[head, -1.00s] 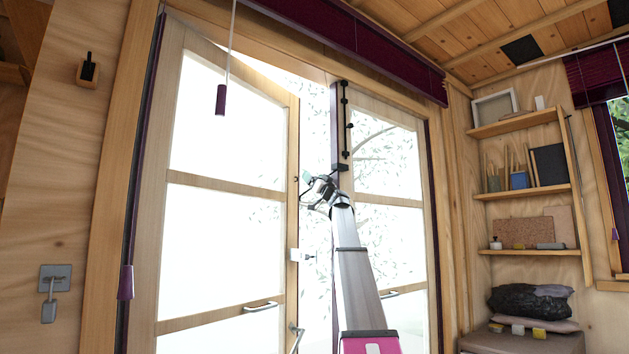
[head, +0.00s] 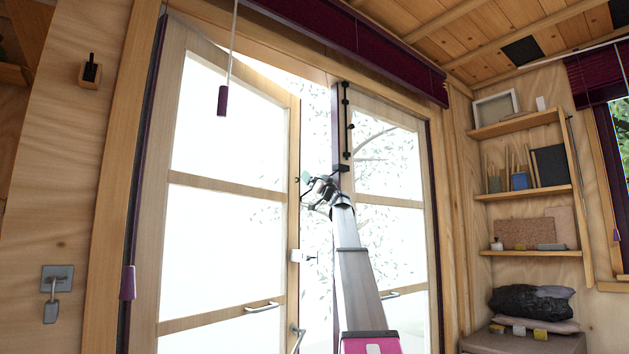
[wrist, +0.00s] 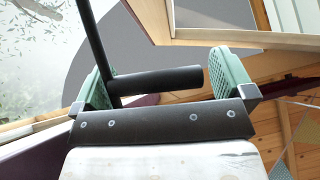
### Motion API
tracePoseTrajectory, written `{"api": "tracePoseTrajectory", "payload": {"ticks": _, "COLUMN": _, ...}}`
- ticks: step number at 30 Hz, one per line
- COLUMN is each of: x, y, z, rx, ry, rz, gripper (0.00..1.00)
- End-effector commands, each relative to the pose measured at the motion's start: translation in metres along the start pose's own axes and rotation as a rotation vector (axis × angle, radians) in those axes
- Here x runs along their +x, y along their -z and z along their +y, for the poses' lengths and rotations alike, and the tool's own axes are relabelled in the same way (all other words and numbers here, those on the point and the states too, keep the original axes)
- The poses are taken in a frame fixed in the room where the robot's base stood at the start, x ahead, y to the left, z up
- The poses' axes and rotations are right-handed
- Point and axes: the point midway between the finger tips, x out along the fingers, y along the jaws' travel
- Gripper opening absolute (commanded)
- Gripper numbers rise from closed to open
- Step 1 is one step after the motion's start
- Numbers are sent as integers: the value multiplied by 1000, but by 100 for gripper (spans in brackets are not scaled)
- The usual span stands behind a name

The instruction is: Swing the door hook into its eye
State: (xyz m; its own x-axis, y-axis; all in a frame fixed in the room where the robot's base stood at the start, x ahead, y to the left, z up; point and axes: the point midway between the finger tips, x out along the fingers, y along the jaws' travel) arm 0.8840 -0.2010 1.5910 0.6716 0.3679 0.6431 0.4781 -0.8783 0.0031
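The left door leaf (head: 226,190) stands ajar, with a bright gap between it and the right leaf (head: 384,203). My gripper (head: 312,189) is in this gap, close to the left leaf's free edge. In the wrist view, the green-padded fingers of my gripper (wrist: 160,80) are wide apart. A black bar with a thick crosspiece (wrist: 155,82) lies between them, close to the left finger and clear of the right one. It may be the door hook; I cannot tell for certain. The eye is too small to make out surely.
A black bolt rod (head: 346,120) runs down the meeting edge of the right leaf. A purple pull (head: 223,101) hangs before the door. Shelves (head: 524,190) stand at right.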

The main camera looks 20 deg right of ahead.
Motion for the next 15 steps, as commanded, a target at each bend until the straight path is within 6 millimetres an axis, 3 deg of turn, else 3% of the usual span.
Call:
{"api": "tracePoseTrajectory", "payload": {"ticks": 8, "x": -21, "y": 0, "z": 0, "rx": 0, "ry": -2, "rz": -1, "gripper": 100}}
{"api": "tracePoseTrajectory", "payload": {"ticks": 15, "x": -64, "y": 0, "z": -2, "rx": 0, "ry": -2, "rz": 0, "gripper": 100}}
